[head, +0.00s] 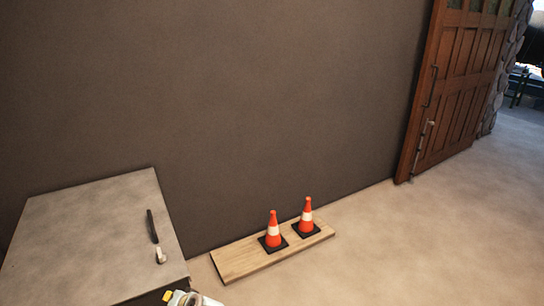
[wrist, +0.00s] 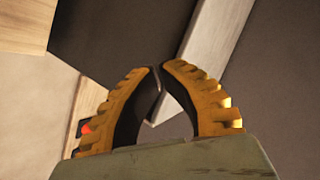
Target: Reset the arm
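My gripper (wrist: 159,68) fills the lower middle of the wrist view. Its two curved yellow and black fingers meet or nearly meet at the tips, and I see nothing held between them. In the head view, only a small yellow and pale part of my arm shows at the bottom edge, beside the front of the grey box (head: 85,235). The rest of the arm is out of that view.
Two orange and white cones (head: 273,230) (head: 306,216) stand on a wooden board (head: 240,260) along the dark wall (head: 250,100). A black strip (head: 152,226) and a small pale piece (head: 160,256) are on the box. A wooden door (head: 455,90) stands right. Floor at right is clear.

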